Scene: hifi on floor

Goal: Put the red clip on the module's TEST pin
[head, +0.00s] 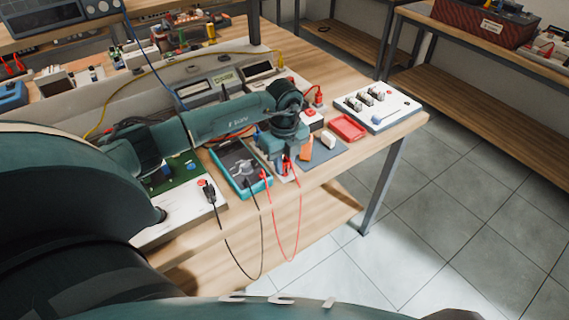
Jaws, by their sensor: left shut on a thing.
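My left gripper (283,160) points down at the front edge of the wooden bench, right of the teal multimeter (237,166). It is shut on what looks like the red clip (290,170), which is mostly hidden by the fingers. A red lead (298,215) hangs from there in a loop below the bench edge and back up to the multimeter. A black clip (209,191) with a black lead is at the white-based unit with a green board (180,172). I cannot tell which unit is the module, and no TEST pin can be made out. My right gripper is out of view.
Close right of the gripper are an orange item (306,150), a grey pad (325,152) and a white block (328,141). A red tray (347,127) and a white panel with knobs (378,107) stand farther right. Bench instruments (212,87) stand behind the arm.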

